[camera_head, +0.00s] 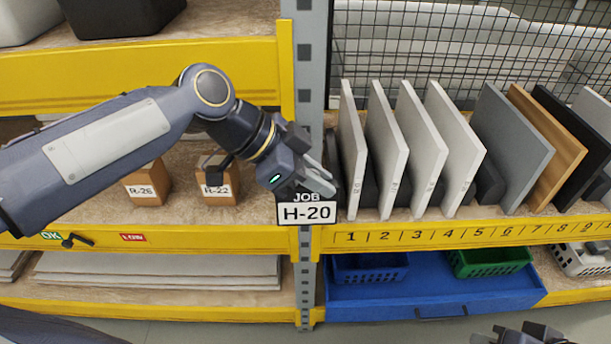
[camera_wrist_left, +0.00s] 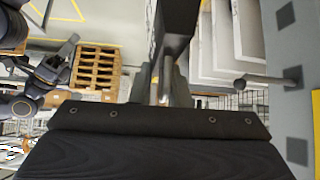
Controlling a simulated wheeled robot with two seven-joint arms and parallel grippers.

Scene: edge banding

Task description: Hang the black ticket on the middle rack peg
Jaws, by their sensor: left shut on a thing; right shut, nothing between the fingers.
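The black ticket (camera_head: 307,212), marked JOB H-20 on a white label, is upright in front of the grey rack post in the head view. My left gripper (camera_head: 318,180) is shut on it. In the left wrist view a dark slab (camera_wrist_left: 178,22) between the fingers (camera_wrist_left: 165,85) appears to be the ticket seen edge-on. A thin rack peg (camera_wrist_left: 268,81) sticks out from the grey post on the right of that view, apart from the ticket. I cannot tell which peg it is. My right gripper (camera_head: 520,334) shows only partly at the bottom edge, shut and empty.
The grey post (camera_head: 306,250) stands between yellow shelf beams. To its right, several upright panels (camera_head: 395,150) stand in numbered slots. Small boxes (camera_head: 218,180) stand to the left. A blue drawer (camera_head: 430,295) with a green basket (camera_head: 488,262) is below.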

